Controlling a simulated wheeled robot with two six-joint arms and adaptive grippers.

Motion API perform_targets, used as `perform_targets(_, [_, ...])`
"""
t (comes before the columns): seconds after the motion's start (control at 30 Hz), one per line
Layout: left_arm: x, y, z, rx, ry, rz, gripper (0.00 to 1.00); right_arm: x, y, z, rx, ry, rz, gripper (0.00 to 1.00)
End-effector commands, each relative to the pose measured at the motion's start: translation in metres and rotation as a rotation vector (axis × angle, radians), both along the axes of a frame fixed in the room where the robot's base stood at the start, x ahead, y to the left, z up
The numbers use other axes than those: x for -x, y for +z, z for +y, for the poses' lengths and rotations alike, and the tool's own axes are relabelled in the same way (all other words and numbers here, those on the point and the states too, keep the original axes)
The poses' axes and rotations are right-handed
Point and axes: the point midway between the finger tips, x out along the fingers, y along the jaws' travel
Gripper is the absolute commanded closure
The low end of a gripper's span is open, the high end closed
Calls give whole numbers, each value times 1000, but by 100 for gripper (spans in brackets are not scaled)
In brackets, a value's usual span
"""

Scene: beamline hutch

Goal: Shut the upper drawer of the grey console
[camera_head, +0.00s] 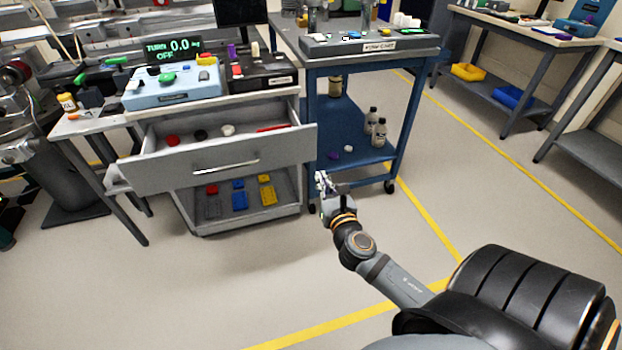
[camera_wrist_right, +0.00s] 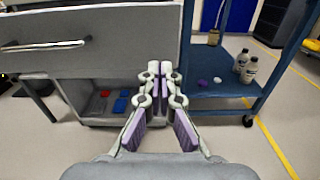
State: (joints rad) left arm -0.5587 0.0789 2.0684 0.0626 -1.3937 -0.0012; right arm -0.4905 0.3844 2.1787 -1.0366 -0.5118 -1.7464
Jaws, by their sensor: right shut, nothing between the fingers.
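The grey console (camera_head: 183,208) stands at the left in the head view. Its upper drawer (camera_head: 225,162) is pulled out, with a red item, a dark item and a white item inside. The drawer front carries a bar handle (camera_head: 226,167), which also shows in the right wrist view (camera_wrist_right: 45,45). My right gripper (camera_head: 322,180) is shut and empty, just right of the drawer front's right end and below its top edge. In the right wrist view its closed fingers (camera_wrist_right: 160,72) point toward the right end of the drawer front; I cannot tell whether they touch it. My left gripper is not in view.
Below the drawer, an open compartment (camera_head: 262,219) holds red, blue and yellow pieces. A blue cart (camera_head: 350,135) with bottles stands close on the right. The floor in front is clear.

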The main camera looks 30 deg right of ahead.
Motion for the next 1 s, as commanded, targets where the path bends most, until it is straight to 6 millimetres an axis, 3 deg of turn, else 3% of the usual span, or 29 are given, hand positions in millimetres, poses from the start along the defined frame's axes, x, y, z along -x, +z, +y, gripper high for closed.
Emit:
perform_targets(0.27, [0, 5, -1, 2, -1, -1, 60, -5, 12, 1, 46, 5, -17, 100])
perform_targets(0.57, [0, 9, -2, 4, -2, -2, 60, -61, 11, -15, 40, 3, -17, 100])
perform_targets(0.8, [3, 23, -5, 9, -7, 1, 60, -108, 11, -28, 40, 4, -17, 100])
perform_targets(1.0, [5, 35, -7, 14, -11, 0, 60, -129, 10, -34, 40, 5, -16, 100])
